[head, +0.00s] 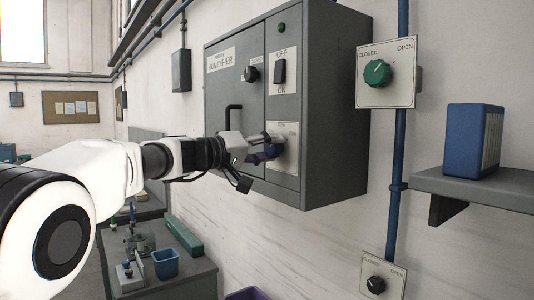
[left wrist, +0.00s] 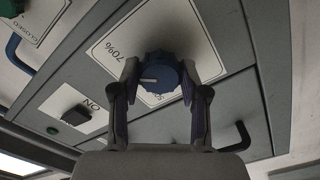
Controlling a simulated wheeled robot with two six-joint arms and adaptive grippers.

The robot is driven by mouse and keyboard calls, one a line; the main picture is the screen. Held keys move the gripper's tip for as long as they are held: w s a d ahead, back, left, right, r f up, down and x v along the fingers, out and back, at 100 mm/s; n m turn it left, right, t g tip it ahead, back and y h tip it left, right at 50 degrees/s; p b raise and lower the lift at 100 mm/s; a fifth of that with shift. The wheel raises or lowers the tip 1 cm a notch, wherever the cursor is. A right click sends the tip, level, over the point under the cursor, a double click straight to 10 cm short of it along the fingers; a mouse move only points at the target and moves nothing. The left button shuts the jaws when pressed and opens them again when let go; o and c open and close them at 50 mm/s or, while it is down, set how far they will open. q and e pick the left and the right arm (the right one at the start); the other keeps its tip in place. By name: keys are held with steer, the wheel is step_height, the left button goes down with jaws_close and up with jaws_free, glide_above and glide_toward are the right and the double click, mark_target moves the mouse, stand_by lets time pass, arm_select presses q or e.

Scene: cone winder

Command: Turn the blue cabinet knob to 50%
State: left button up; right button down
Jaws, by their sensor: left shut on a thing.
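The blue cabinet knob (left wrist: 160,76) sits on a white scale plate (left wrist: 118,52) on the grey humidifier cabinet. A white pointer line on the knob points left in the left wrist view. Scale print shows around it, partly hidden and hard to read. My left gripper (left wrist: 159,82) has a finger on each side of the knob and is shut on it. In the head view my left gripper (head: 264,147) reaches the cabinet's lower right panel and hides much of the knob. My right gripper is not in view.
The cabinet (head: 335,120) also bears a black handle (head: 232,117), a black knob (head: 251,74), an OFF/ON switch (head: 280,71) and a green lamp (head: 281,28). A green valve knob (head: 377,73) is to the right. A shelf (head: 480,187) juts out at far right.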

arm_select(q)
steer(key=n, duration=0.1)
steer(key=n+b, duration=0.1)
steer(key=n, duration=0.1)
steer(key=shift+d+f, duration=0.15)
steer(key=shift+f, duration=0.2)
steer(key=n, duration=0.5)
steer(key=shift+r+b, duration=0.15)
steer(key=shift+b, duration=0.2)
steer(key=n, duration=0.4)
steer(key=shift+r+p, duration=0.2)
steer(key=shift+p, duration=0.15)
steer(key=n+p, duration=0.1)
steer(key=n, duration=0.4)
steer(key=shift+r, duration=0.15)
steer(key=shift+n, duration=0.3)
steer(key=shift+r, duration=0.2)
